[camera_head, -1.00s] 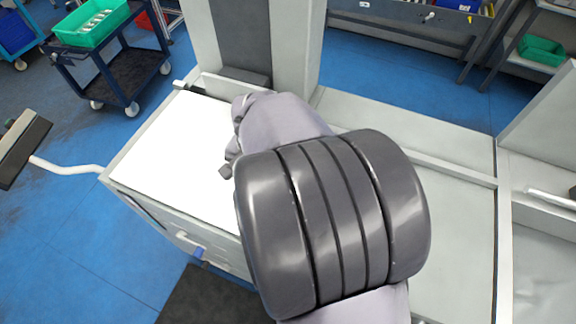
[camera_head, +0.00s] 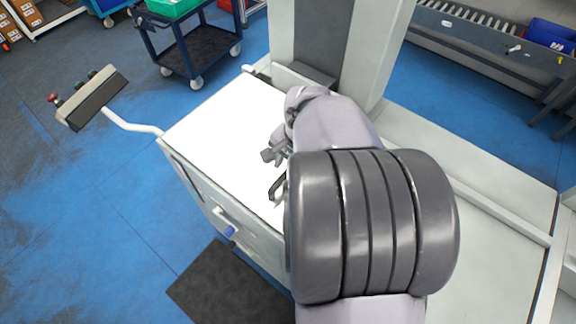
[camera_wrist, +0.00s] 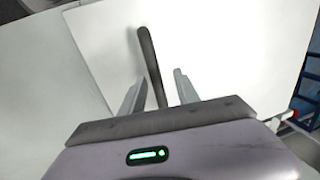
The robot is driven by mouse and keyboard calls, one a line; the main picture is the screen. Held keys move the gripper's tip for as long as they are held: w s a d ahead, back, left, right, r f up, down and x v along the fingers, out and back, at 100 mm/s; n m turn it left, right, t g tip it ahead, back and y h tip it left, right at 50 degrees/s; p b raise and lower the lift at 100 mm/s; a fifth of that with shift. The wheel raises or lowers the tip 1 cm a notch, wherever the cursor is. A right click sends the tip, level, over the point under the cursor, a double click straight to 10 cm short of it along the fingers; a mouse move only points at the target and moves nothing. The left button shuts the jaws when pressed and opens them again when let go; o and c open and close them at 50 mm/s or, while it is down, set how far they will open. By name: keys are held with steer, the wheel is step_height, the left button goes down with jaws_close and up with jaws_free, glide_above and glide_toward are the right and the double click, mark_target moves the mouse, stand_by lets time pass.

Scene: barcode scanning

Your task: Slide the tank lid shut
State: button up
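The tank lid is a bright white flat panel (camera_head: 225,125) on top of the pale machine. It also fills much of the wrist view (camera_wrist: 220,45). A dark bar handle (camera_wrist: 148,50) stands out against the white panel there. My gripper (camera_wrist: 155,82) is open, with one finger on each side of the bar and gaps showing on both sides. In the head view my gripper (camera_head: 275,165) is over the panel's right part, partly hidden by my arm. Whether the fingers touch the bar is not clear.
A control box (camera_head: 100,98) on a bent white arm juts out at the machine's left. A dark mat (camera_head: 225,285) lies on the blue floor in front. A dark cart (camera_head: 195,45) with a green bin stands behind. Flat pale surfaces extend right of my arm.

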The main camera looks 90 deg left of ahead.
step_height(320, 180, up, 17)
steer(key=w+d+p, duration=0.2)
steer(key=p, duration=0.2)
steer(key=shift+w+d+p, duration=0.15)
steer(key=shift+w+p, duration=0.2)
